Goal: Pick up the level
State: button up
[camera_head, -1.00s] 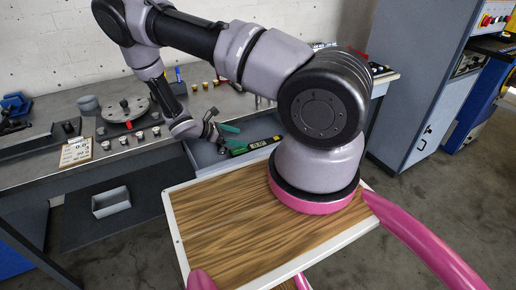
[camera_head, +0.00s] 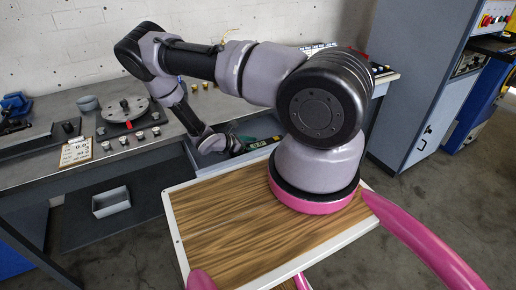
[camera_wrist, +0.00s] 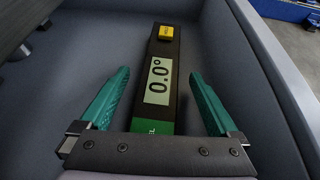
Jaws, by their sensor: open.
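The level (camera_wrist: 161,85) is a dark bar with a display reading 0.0°, a yellow patch at its far end and a green part at its near end. It lies in a grey drawer (camera_wrist: 55,100). In the wrist view my gripper (camera_wrist: 158,85) is open, with one green finger on each side of the level and gaps between. I cannot tell how far the fingertips are above the drawer floor. In the head view my gripper (camera_head: 238,144) is mostly hidden by my wrist, and only a bit of the level (camera_head: 262,144) shows to its right.
The drawer walls stand close around the gripper. A grey bin (camera_head: 111,202) sits on the lower shelf. A grey cabinet (camera_head: 420,90) stands at the right.

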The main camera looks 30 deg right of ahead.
grip_shut()
jog(key=shift+r, duration=0.1)
